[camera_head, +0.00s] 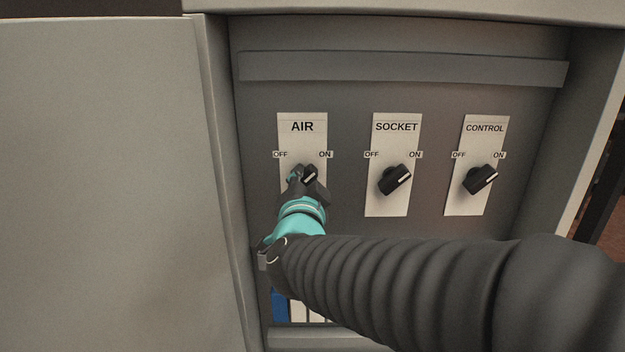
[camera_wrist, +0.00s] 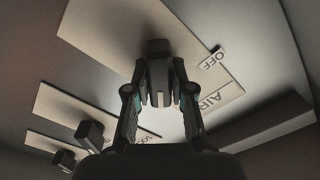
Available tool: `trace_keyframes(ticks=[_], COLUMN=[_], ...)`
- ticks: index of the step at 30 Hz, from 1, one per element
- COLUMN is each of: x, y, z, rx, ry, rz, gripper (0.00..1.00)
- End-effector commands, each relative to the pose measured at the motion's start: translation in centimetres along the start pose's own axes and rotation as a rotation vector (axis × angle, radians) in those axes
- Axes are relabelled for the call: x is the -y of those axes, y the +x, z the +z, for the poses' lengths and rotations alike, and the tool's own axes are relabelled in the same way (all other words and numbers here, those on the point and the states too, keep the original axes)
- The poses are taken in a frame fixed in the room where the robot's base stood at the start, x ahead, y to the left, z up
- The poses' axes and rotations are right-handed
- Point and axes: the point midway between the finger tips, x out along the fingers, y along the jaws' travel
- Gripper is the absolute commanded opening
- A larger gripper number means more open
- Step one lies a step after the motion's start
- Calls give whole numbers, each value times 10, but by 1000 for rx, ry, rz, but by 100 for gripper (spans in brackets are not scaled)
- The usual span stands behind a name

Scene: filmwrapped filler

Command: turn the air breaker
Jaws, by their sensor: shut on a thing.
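The AIR breaker knob (camera_head: 311,175) is a black rotary handle with a white mark, on a pale plate (camera_head: 302,135) labelled AIR, with OFF at left and ON at right. In the head view its white mark points up and right, toward ON. My gripper (camera_head: 308,184) is at this knob, partly hiding it. In the wrist view the knob (camera_wrist: 158,62) stands between the two fingers of my gripper (camera_wrist: 160,82), which are closed on its sides. The OFF and AIR labels show to the right there; the ON label cannot be made out.
To the right are the SOCKET knob (camera_head: 394,180) and the CONTROL knob (camera_head: 479,179), both with marks toward ON. The recessed panel has a ledge (camera_head: 400,69) above and a cabinet wall (camera_head: 216,180) at left. My arm crosses below the plates.

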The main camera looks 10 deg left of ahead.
Motion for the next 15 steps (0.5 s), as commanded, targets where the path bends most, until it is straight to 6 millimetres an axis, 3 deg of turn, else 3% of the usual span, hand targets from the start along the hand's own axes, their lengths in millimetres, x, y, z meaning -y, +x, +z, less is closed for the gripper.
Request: trace_keyframes(ticks=[9, 10, 12, 15], x=[-1, -1, -1, -1], y=[0, 0, 0, 0], z=[2, 2, 1, 1], rx=[4, 4, 3, 2], ry=[2, 2, 2, 2], rz=[1, 1, 1, 1], gripper=[0, 28, 45, 48])
